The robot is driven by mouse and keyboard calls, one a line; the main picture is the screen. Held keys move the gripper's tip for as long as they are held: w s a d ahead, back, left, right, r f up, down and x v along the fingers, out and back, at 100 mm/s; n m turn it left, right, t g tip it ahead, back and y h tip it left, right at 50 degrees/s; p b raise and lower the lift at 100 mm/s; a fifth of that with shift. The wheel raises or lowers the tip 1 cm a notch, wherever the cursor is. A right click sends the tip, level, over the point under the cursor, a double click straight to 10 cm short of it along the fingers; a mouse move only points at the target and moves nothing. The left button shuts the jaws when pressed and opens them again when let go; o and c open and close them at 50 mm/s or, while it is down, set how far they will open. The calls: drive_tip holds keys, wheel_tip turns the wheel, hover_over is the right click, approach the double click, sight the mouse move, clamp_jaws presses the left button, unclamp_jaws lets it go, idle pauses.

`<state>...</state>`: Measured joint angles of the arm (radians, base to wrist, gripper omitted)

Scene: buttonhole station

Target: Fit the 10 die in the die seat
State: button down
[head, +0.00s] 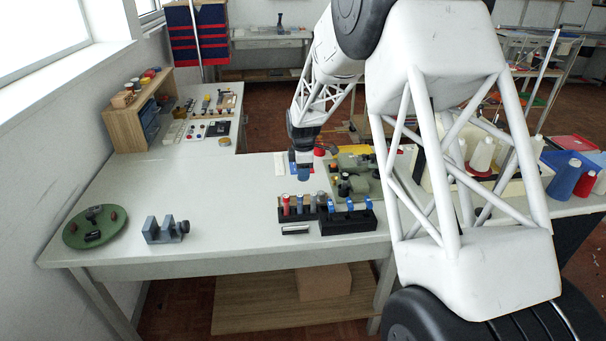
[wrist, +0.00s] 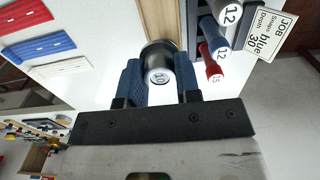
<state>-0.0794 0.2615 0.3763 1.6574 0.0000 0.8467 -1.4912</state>
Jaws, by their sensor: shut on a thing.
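My gripper (wrist: 160,82) is shut on the 10 die (wrist: 158,74), with a blue finger on each side. The die's pale end face, marked 10, points at the wrist camera, and its body looks dark. In the head view my gripper (head: 302,168) hangs above the white table, left of a green machine (head: 362,186) and behind the black racks. The die cannot be told apart from the blue fingers there. I cannot make out the die seat clearly in either view.
Black racks (head: 346,226) hold red and blue pieces near the front edge. The wrist view shows dies marked 12 and 15 (wrist: 212,66) and a job card (wrist: 270,36). A grey clamp (head: 165,230) and green disc (head: 95,227) stand left. The table's middle left is clear.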

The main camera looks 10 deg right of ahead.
idle(0.5)
drive_tip(key=w+d+m, duration=0.6)
drive_tip(key=d+m, duration=0.3)
drive_tip(key=d, duration=0.1)
drive_tip(key=m, duration=0.9)
approach(355, 171)
drive_tip(key=s+r, duration=0.1)
drive_tip(key=s+a+r, duration=0.1)
drive_tip(key=s+r, duration=0.1)
drive_tip(key=shift+a, duration=0.1)
drive_tip(key=shift+f, duration=0.1)
drive_tip(key=shift+f, duration=3.1)
drive_tip(key=shift+f, duration=0.1)
drive_tip(key=shift+f, duration=1.75)
drive_tip(key=shift+f, duration=0.4)
